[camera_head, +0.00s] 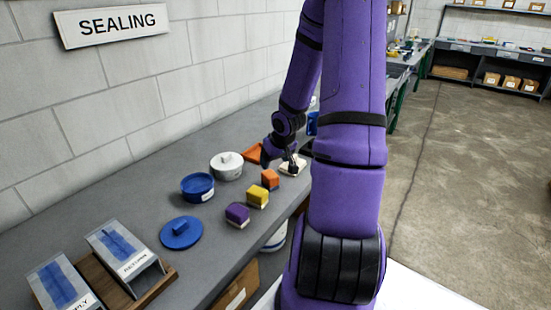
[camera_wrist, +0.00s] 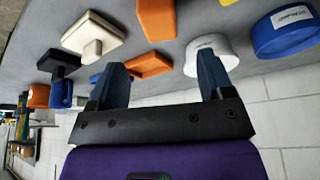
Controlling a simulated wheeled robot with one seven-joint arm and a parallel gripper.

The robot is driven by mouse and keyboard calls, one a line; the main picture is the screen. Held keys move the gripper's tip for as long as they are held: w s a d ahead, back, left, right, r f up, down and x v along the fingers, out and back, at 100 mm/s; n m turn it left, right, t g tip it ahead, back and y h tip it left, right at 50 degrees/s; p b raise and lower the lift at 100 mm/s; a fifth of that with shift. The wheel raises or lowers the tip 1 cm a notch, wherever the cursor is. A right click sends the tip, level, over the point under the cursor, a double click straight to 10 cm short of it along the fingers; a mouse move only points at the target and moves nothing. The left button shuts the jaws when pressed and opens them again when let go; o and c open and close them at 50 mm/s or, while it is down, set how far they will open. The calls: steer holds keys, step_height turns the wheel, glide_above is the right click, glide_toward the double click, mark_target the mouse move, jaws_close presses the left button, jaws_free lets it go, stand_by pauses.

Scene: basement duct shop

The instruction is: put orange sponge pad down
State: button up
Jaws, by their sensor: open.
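The orange sponge pad (camera_head: 270,178) is a small orange block standing on the grey bench, at the far end of a row with a yellow pad (camera_head: 257,196) and a purple pad (camera_head: 237,214). In the wrist view the orange pad (camera_wrist: 157,18) shows at the top, cut by the frame edge, beyond the fingertips. My gripper (camera_wrist: 162,72) is open, with its two blue fingers apart and nothing held between them. In the head view my gripper (camera_head: 278,160) is just behind the orange pad, partly hidden by its own wrist.
A white pot (camera_head: 227,165), a blue pot (camera_head: 197,187) and a blue lid (camera_head: 181,232) stand on the wall side. A cream block with a handle (camera_wrist: 93,36) and a flat orange piece (camera_wrist: 148,66) lie near my gripper. Bench between the blue lid and front edge is clear.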

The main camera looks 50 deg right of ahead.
steer(key=s+a+r+n+h, duration=0.1)
steer(key=a+r, duration=0.6)
steer(key=r, duration=0.3)
steer(key=a+r+h, duration=0.1)
steer(key=a+r, duration=0.6)
steer(key=r, duration=0.2)
steer(key=s+a+r+n+y, duration=0.1)
steer(key=s+a+r, duration=0.4)
steer(key=s+a, duration=0.2)
steer(key=s+a+r+n+t+y, duration=0.1)
steer(key=s+a+r+y, duration=0.1)
steer(key=s+a+r, duration=0.3)
steer(key=s+a, duration=0.2)
steer(key=a, duration=0.2)
steer(key=shift+s+r+n, duration=0.3)
steer(key=shift+r, duration=0.1)
steer(key=shift+o, duration=0.4)
